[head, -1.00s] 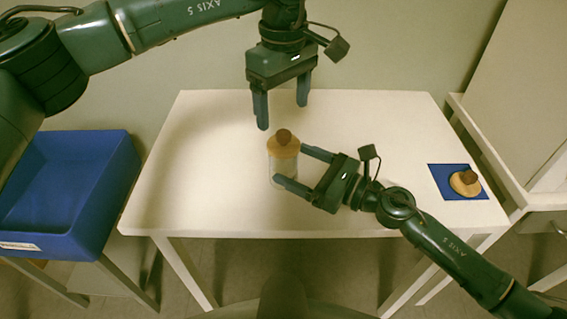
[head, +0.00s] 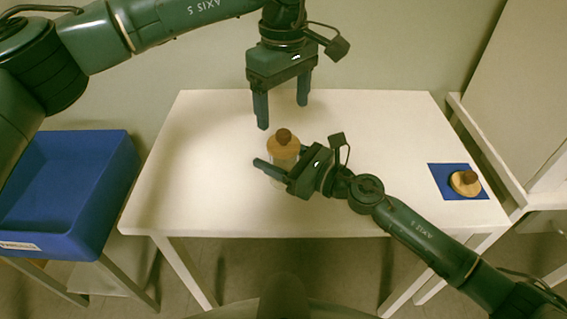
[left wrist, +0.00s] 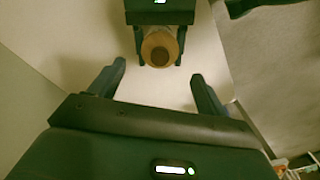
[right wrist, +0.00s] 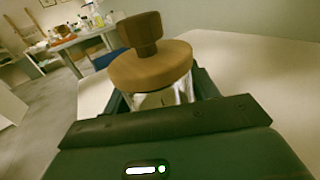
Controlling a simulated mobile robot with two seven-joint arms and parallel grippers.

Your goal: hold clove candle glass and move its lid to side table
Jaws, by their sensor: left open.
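The clove candle glass (head: 276,183) stands upright on the white table, with a round wooden lid (head: 283,143) and darker knob on top. The lid fills the upper part of the right wrist view (right wrist: 150,68) and shows from above in the left wrist view (left wrist: 159,47). My right gripper (head: 272,165) is around the glass below the lid, its fingers against both sides; its far finger is mostly hidden in the head view. My left gripper (head: 283,112) is open and empty, pointing down behind and above the glass, apart from the lid.
A blue mat (head: 448,172) at the table's right holds another wooden lid (head: 465,183) with a knob. A blue bin (head: 65,195) stands on a stand at left. A white side table or shelf (head: 545,195) is at right. The white table (head: 190,185) is otherwise clear.

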